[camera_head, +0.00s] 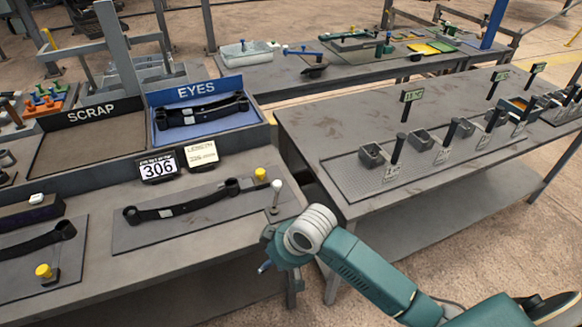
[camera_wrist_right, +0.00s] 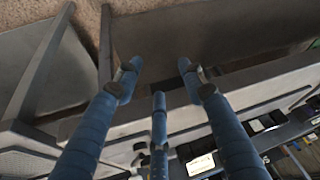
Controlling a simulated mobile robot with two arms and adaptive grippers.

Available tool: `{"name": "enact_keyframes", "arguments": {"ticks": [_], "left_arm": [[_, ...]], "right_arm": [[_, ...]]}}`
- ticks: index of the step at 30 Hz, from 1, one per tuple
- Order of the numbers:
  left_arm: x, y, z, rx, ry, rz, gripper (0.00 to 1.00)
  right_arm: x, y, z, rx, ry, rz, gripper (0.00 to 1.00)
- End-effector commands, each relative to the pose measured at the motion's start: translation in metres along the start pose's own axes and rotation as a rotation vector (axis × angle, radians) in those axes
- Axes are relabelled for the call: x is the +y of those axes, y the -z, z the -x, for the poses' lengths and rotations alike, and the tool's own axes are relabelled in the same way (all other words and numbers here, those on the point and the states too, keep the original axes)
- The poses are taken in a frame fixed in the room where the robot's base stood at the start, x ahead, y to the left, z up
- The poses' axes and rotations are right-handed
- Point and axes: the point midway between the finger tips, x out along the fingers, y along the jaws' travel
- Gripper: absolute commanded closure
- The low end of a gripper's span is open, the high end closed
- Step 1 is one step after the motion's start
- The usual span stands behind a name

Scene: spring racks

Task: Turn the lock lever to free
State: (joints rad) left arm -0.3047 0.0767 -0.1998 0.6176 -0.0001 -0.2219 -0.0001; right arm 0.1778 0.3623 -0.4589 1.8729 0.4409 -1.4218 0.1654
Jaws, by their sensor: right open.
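A small lever with a pale round knob (camera_head: 277,186) stands upright at the right end of a grey plate (camera_head: 135,238) on the left bench. On the same plate are a dark leaf spring (camera_head: 180,206) with an eye at each end and a yellow knob (camera_head: 260,174). My right gripper (camera_head: 264,266) is in front of the bench's right front corner, below and apart from the lever in the head view. In the right wrist view its blue fingers (camera_wrist_right: 158,82) are spread and empty. I cannot clearly make out the lever there. My left gripper is not in view.
A blue EYES tray (camera_head: 255,118) with dark springs and a SCRAP tray (camera_head: 75,162) are behind the plate. A 306 display (camera_head: 158,168) stands between. The right bench (camera_head: 305,135) holds several small bins; a narrow gap separates the benches.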

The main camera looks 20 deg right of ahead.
Motion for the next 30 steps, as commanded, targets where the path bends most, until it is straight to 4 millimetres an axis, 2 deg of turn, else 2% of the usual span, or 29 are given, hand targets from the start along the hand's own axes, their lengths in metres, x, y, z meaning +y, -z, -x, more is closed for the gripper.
{"name": "enact_keyframes", "arguments": {"ticks": [1,5,11,16,21,25,27,30], "left_arm": [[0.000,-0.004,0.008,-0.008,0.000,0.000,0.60],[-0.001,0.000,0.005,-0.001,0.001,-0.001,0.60],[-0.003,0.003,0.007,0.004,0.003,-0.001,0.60],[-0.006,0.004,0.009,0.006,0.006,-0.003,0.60],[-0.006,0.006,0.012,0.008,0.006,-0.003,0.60],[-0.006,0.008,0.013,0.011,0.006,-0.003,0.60],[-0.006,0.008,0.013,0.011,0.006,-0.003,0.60],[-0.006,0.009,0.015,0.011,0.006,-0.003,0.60]], "right_arm": [[-0.006,0.010,0.021,0.006,0.004,0.025,0.60],[0.003,0.029,0.024,0.001,-0.002,0.037,0.60],[0.023,0.065,0.039,-0.005,-0.018,0.047,0.60],[0.056,0.107,0.067,-0.014,-0.053,0.036,0.60],[0.099,0.150,0.110,-0.023,-0.100,-0.013,0.60],[0.119,0.168,0.133,-0.025,-0.120,-0.048,0.60],[0.124,0.172,0.139,-0.026,-0.124,-0.060,0.60],[0.126,0.173,0.137,-0.028,-0.124,-0.066,0.60]]}}
